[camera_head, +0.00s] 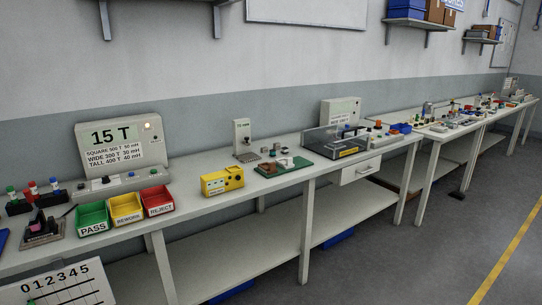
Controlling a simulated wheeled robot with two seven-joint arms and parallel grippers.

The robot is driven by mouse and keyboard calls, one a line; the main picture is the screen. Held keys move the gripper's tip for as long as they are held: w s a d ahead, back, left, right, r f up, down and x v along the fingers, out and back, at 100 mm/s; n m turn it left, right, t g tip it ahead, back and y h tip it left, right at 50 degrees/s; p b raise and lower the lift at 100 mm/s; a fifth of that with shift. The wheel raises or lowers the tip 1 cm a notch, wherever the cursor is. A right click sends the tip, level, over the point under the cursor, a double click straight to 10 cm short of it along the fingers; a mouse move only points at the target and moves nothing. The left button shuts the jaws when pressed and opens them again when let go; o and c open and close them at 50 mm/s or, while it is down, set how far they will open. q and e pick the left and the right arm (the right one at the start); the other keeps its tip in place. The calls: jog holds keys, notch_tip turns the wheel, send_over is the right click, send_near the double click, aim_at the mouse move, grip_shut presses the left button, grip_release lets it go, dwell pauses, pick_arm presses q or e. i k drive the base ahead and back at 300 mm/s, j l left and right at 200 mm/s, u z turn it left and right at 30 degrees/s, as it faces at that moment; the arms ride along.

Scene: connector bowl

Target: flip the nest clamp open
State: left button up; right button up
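A small dark fixture on a grey plate (43,232) sits at the left end of the bench, with a pinkish part on top; it may be the nest with its clamp, but it is too small to tell whether any clamp is open or shut. Neither of my grippers is in this view, and no arm shows.
Green (92,219), yellow (126,209) and red (157,201) bins stand right of the fixture. A rack with coloured-top items (36,200) is behind it. A yellow box (222,181), green board (283,167) and clear-covered case (335,141) stand further right. Open floor lies right.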

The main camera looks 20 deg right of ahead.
aim_at(26, 192)
jog(key=i+j, duration=0.95)
jog(key=i, duration=0.2)
